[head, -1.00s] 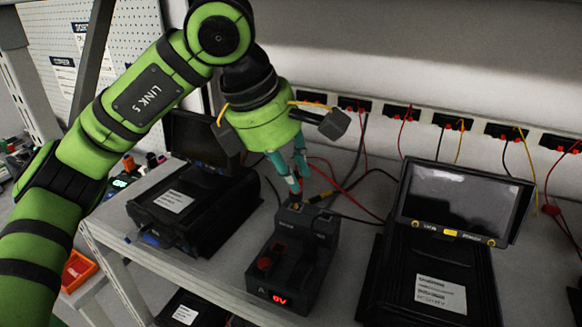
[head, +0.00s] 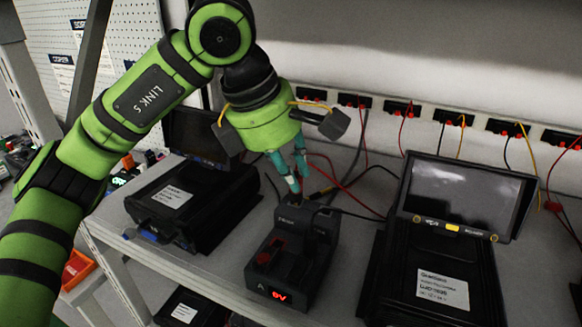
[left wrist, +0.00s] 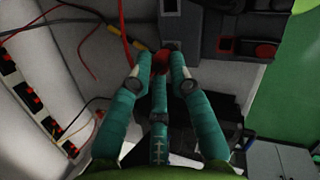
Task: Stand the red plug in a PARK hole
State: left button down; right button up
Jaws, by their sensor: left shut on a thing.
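My left gripper (head: 297,184) comes down from above with teal fingers closed over the back of a small dark block (head: 293,252) marked A, with a red display. In the left wrist view the fingertips (left wrist: 160,62) are shut on the red plug (left wrist: 160,68), close to the block (left wrist: 202,34). The plug's lower end is hidden, so I cannot tell whether it is in a hole. Small lettering on the block's upper part is too blurred to read surely. My right gripper is not in view.
A black unit with a raised screen (head: 460,200) stands to the right of the block, and another (head: 195,195) to the left. Red, yellow and black wires run behind, below a row of wall sockets (head: 400,108). The shelf is bare in front of the block.

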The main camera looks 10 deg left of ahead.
pick_arm(q)
jog(key=shift+f+b, duration=0.25)
jog(key=shift+b, duration=0.1)
jog(key=c, duration=0.7)
grip_release()
jog(key=shift+r, duration=0.1)
jog(key=shift+r+p, duration=1.1)
jog(key=shift+r, duration=0.15)
jog(key=shift+w+r+p, duration=0.3)
jog(key=shift+r+p, duration=0.25)
jog(key=shift+r, duration=0.15)
jog(key=shift+w+r+p, duration=0.25)
jog(key=shift+r+p, duration=0.25)
jog(key=shift+r, duration=0.2)
